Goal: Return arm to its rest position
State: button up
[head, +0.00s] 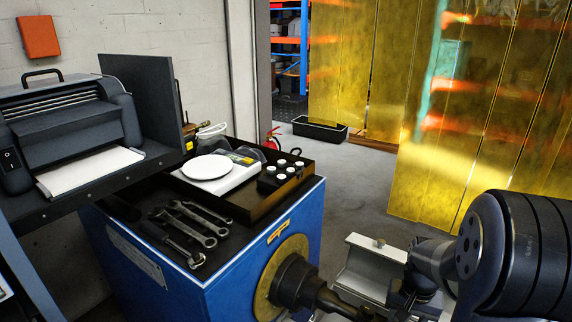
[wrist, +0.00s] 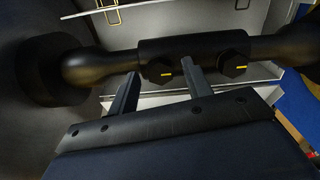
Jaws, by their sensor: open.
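My arm (head: 510,250) reaches in from the right in the head view, its dark wrist low beside the machine. My gripper (wrist: 159,72) shows in the wrist view with its two fingers apart and nothing between them. The fingertips are at the lower edge of a black rotor shaft (wrist: 205,50); I cannot tell whether they touch it. Two black bolts (wrist: 236,66) with yellow marks sit on the shaft. In the head view the shaft (head: 325,298) runs out from a brass-coloured disc (head: 266,290) on the blue cabinet (head: 240,255). The fingers cannot be made out there.
A tray (head: 262,208) on the cabinet holds a scale (head: 208,168) and a black block with white-topped pieces (head: 284,176). Several wrenches (head: 190,222) lie in front. A printer-like machine (head: 65,115) stands left.

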jog(key=n+b, duration=0.1)
jog(key=n, duration=0.3)
jog(key=shift+n, duration=0.3)
jog(key=shift+n+b, duration=0.55)
jog(key=shift+n, duration=1.65)
